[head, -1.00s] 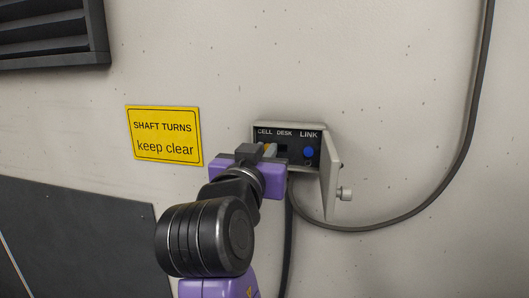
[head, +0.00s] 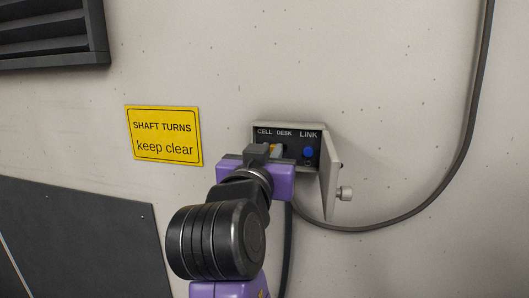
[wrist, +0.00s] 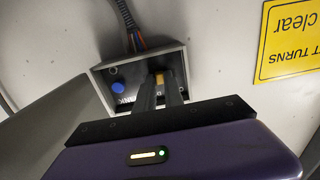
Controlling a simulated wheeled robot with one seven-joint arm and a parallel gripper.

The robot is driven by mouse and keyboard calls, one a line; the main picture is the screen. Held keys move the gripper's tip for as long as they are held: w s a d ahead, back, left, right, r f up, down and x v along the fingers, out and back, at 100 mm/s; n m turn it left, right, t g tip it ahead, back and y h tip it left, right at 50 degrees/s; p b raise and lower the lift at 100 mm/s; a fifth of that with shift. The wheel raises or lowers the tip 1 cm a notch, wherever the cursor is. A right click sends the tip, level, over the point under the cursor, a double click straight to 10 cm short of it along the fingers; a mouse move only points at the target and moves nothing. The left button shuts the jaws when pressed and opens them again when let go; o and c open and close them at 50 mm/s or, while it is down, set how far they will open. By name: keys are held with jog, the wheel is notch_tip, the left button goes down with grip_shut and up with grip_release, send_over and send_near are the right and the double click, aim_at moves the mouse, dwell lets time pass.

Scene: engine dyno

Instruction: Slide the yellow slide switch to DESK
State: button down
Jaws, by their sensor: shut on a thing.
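The yellow slide switch (head: 275,148) is a small tab inside an open grey box on the wall, below the CELL and DESK labels. In the head view it shows between the two labels, partly hidden by my gripper. My gripper (head: 273,153) reaches into the box and is shut on the switch. In the wrist view the yellow switch (wrist: 159,79) shows between the two dark fingers of my gripper (wrist: 160,86). The slot around the switch is mostly hidden, so its exact end position cannot be told.
A blue LINK button (head: 308,152) sits right of the switch. A yellow warning sign (head: 163,135) is on the wall at the left. A dark cable (head: 440,190) loops at the right.

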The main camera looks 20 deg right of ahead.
jog(key=shift+s+d+f, duration=0.1)
jog(key=shift+s+d, duration=0.35)
jog(key=shift+d, duration=0.2)
jog(key=c, duration=1.7)
grip_release()
jog(key=shift+s, duration=0.1)
jog(key=shift+a, duration=0.1)
jog(key=b+v, duration=0.1)
jog(key=v, duration=0.6)
jog(key=shift+s+a+b, duration=0.15)
jog(key=shift+s+b, duration=0.15)
jog(key=shift+b, duration=0.05)
